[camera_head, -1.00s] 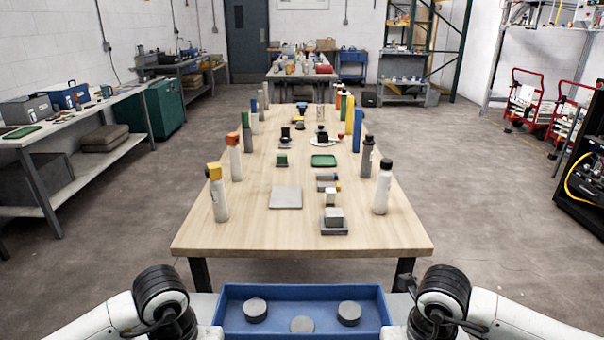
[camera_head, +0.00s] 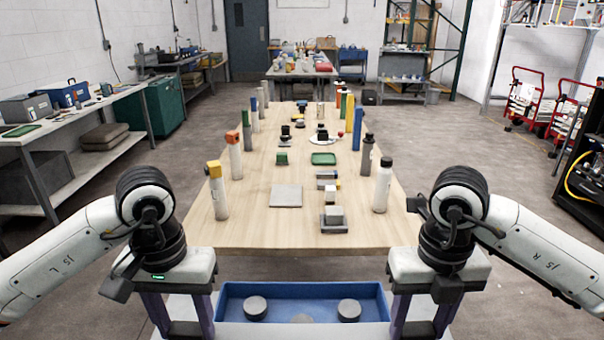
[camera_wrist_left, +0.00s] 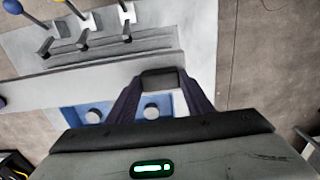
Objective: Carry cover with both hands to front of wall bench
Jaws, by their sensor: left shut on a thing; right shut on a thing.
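The cover (camera_head: 270,333) looks like a long pale panel across the bottom of the head view, spanning between my two grippers; its lower part is cut off. In the left wrist view it is a light grey panel (camera_wrist_left: 70,88) with a dark grip piece between the fingers. My left gripper (camera_head: 184,328) is shut on its left end, and it also shows in the left wrist view (camera_wrist_left: 160,80). My right gripper (camera_head: 421,328) is shut at the right end. The wall bench (camera_head: 70,118) may be the grey one along the left wall; I cannot tell for sure.
A blue tray (camera_head: 303,289) with round grey pucks lies beyond the cover, partly hidden by it. A wooden table (camera_head: 245,238) with bottles and blocks stands ahead. Floor is open on both sides. Levers with coloured knobs (camera_wrist_left: 78,12) show in the left wrist view.

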